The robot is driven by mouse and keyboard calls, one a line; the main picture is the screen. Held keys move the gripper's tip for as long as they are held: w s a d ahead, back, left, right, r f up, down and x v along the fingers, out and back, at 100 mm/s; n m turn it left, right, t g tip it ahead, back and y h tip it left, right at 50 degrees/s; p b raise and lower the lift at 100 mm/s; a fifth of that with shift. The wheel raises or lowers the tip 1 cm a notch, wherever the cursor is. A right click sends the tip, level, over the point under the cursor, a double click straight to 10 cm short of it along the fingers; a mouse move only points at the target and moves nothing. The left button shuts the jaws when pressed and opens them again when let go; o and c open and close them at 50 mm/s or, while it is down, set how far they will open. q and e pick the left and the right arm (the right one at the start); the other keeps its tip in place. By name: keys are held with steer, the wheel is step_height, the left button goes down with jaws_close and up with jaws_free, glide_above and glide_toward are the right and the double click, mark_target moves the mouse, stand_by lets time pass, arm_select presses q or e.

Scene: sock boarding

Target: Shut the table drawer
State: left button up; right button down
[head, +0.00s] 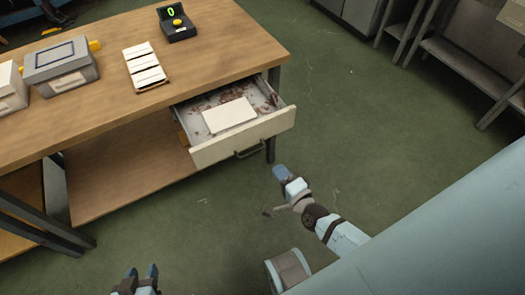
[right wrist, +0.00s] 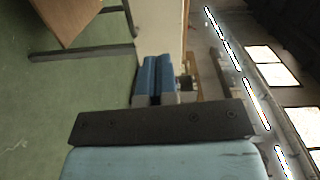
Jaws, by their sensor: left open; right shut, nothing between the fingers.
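The table drawer (head: 215,151) is pulled out from the right part of the wooden table's long side. Its cream front carries a dark bar handle (head: 248,153). A flat white panel (head: 229,115) lies inside on a stained drawer floor. My right gripper (head: 278,171) is shut and empty, in front of the drawer and a little right of the handle, apart from it in the head view. Its blue fingers (right wrist: 154,62) lie together in the right wrist view, pointing towards a cream surface. My left gripper (head: 142,273) is open at the bottom edge, far from the drawer.
On the tabletop (head: 100,120) are a grey box (head: 62,68), a white slatted rack (head: 144,66) and a black device with a yellow button (head: 176,24). A lower shelf (head: 130,180) and dark table legs stand below. Green floor (head: 350,110) is clear right of the table.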

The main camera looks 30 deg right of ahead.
steer(key=f+m, duration=0.1)
steer(key=h, duration=0.1)
glide_toward(256, 134)
steer(key=shift+m, duration=0.3)
steer(key=w, duration=0.7)
steer(key=shift+w+a, duration=0.1)
steer(key=shift+w, duration=0.15)
steer(key=shift+w, duration=0.1)
